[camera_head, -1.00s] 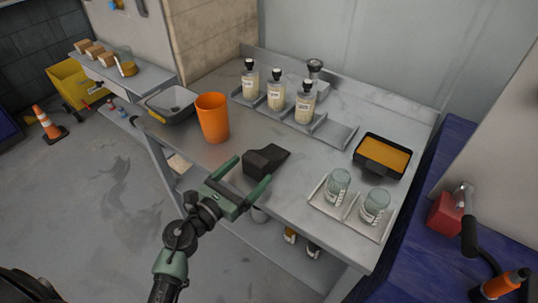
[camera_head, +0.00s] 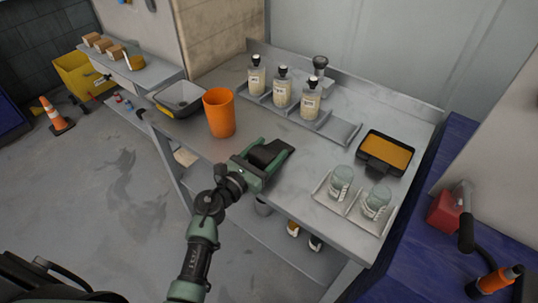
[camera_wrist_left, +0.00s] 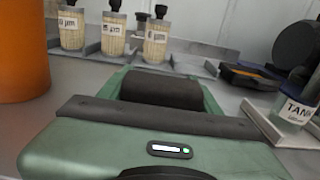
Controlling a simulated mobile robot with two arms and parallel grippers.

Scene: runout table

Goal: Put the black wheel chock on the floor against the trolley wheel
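The black wheel chock (camera_head: 268,154) lies on the steel table near its front edge. My left gripper (camera_head: 275,152) reaches in from the front, with one green finger on each side of the chock. In the left wrist view the chock (camera_wrist_left: 160,90) sits between the fingers, close to both; whether they press on it I cannot tell. A yellow wheeled-looking trolley or tub (camera_head: 84,76) stands on the floor at the far left; its wheels are too small to make out. My right gripper is out of view.
An orange cup (camera_head: 219,113) stands left of the chock, with a grey tray (camera_head: 180,99) beyond it. Bottles (camera_head: 282,88) stand in a rack behind. Glass jars (camera_head: 341,183) and an orange-filled black tray (camera_head: 385,153) are to the right. A traffic cone (camera_head: 54,116) stands on the open floor.

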